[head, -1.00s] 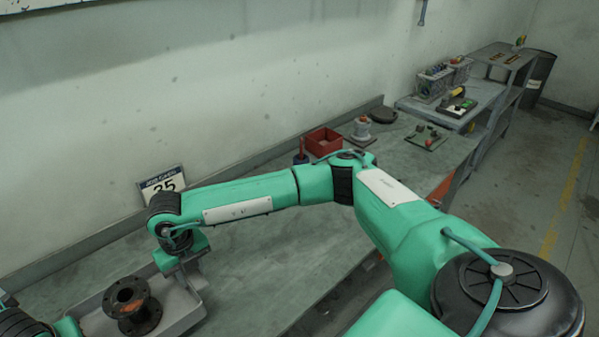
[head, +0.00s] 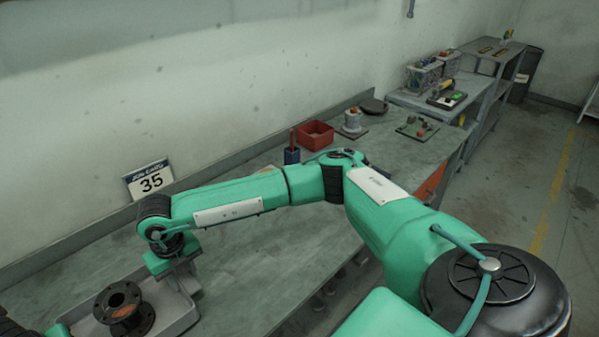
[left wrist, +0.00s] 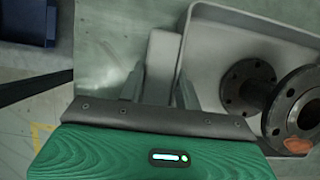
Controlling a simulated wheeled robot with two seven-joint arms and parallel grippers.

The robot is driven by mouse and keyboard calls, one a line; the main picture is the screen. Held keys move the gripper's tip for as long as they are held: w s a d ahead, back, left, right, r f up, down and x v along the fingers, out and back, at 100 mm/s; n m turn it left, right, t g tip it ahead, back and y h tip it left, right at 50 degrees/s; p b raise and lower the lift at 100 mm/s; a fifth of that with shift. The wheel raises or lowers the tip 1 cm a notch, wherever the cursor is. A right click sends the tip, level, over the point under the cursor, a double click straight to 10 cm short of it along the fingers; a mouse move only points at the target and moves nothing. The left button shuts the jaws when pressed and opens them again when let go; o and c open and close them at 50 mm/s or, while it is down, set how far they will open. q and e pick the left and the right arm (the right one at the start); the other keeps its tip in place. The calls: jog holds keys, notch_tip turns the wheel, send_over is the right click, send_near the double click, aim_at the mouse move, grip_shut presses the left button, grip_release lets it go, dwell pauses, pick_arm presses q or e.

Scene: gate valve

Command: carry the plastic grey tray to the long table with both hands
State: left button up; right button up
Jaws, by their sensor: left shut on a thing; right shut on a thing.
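The grey plastic tray (head: 182,318) is at the bottom left of the head view. A dark flanged pipe piece (head: 125,309) stands in it. My right gripper (head: 190,286) is shut on the tray's right end, with the fingers partly hidden by the wrist. My left gripper is mostly cut off at the bottom left of the head view. In the left wrist view its fingers (left wrist: 160,88) are shut on the tray's end, and the tray (left wrist: 215,55) holds the pipe piece (left wrist: 250,88). Whether the tray touches the surface below is unclear.
A long grey-green worktop (head: 255,255) runs along the wall, with a clear middle. A shelf with clear boxes (head: 423,77) is beyond. A dark blue bin (left wrist: 27,22) shows.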

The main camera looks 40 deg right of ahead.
pick_arm(q)
jog(key=shift+a+f+b, duration=0.1)
jog(key=shift+f+b, duration=0.4)
jog(key=shift+f, duration=0.1)
pick_arm(e)
jog(key=shift+d+f, duration=0.15)
jog(key=shift+f, duration=0.45)
pick_arm(q)
jog(key=o, duration=0.7)
jog(key=shift+f, duration=0.15)
pick_arm(e)
jog(key=o, duration=0.7)
jog(key=shift+f, duration=0.15)
pick_arm(q)
jog(key=o, duration=0.5)
pick_arm(e)
jog(key=o, duration=0.5)
pick_arm(q)
jog(key=shift+s, duration=0.1)
jog(key=shift+r, duration=0.25)
